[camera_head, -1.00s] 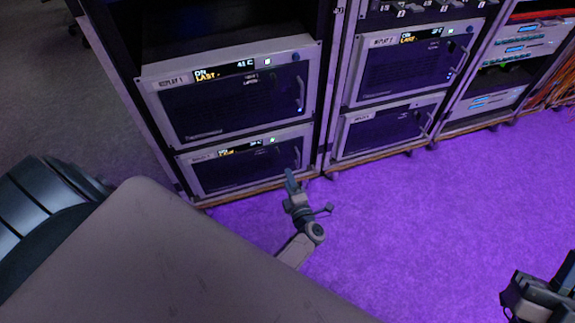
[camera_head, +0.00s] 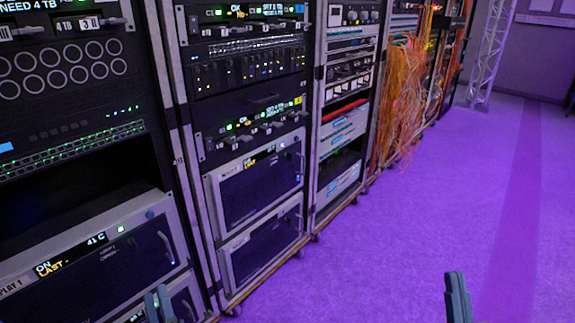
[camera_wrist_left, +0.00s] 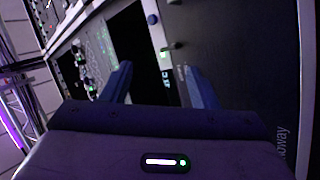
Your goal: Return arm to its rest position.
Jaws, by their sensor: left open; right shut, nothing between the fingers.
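My left gripper (camera_head: 159,304) shows at the bottom left of the head view, in front of the grey-framed display units of the rack. Only its finger tips show there. In the left wrist view its two blue fingers (camera_wrist_left: 160,88) stand apart with no object between them, facing a dark panel with a handle or knob. My right gripper (camera_head: 458,298) shows only as a finger tip at the bottom edge, over the purple floor, and it is shut and empty. Most of both arms is outside the head view.
A row of equipment racks (camera_head: 180,150) on casters runs from the left to the far centre. A display unit (camera_head: 110,262) reads "41 C". Orange cables (camera_head: 402,90) hang from a farther rack. A truss upright (camera_head: 490,55) stands behind. The purple floor (camera_head: 410,220) on the right is clear.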

